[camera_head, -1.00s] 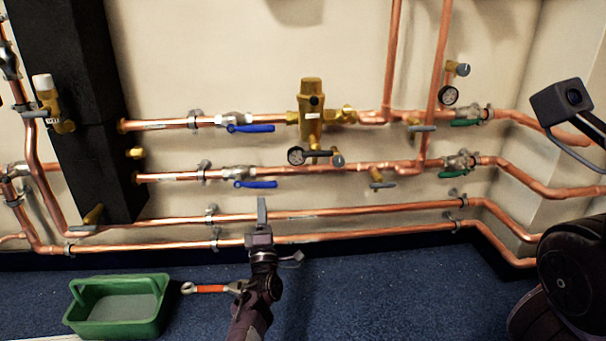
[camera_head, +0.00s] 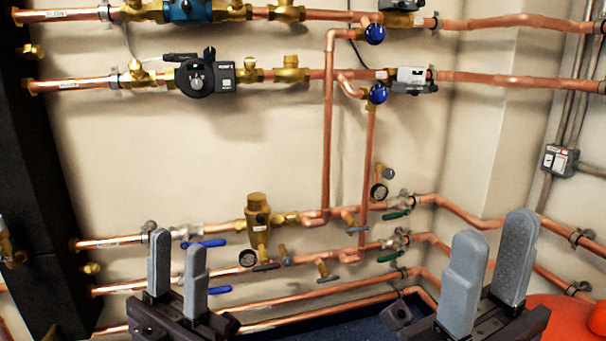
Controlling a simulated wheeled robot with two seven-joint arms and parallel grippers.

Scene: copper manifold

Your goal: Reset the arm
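Both my grippers stand in the lower part of the head view with their grey fingers pointing up. My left gripper (camera_head: 178,278) is at the lower left, its two fingers apart with nothing between them. It overlaps the lower copper pipes and blue valve handles in the picture. My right gripper (camera_head: 491,275) is at the lower right, nearer the camera, its fingers also apart and empty. Neither gripper visibly holds or touches anything.
The copper manifold covers the wall, with a brass valve body (camera_head: 257,226), a black pump (camera_head: 204,77) and blue round knobs (camera_head: 376,93). A black column (camera_head: 45,190) stands left. A grey box (camera_head: 560,160) is on the right wall. A red-orange object (camera_head: 565,318) sits lower right.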

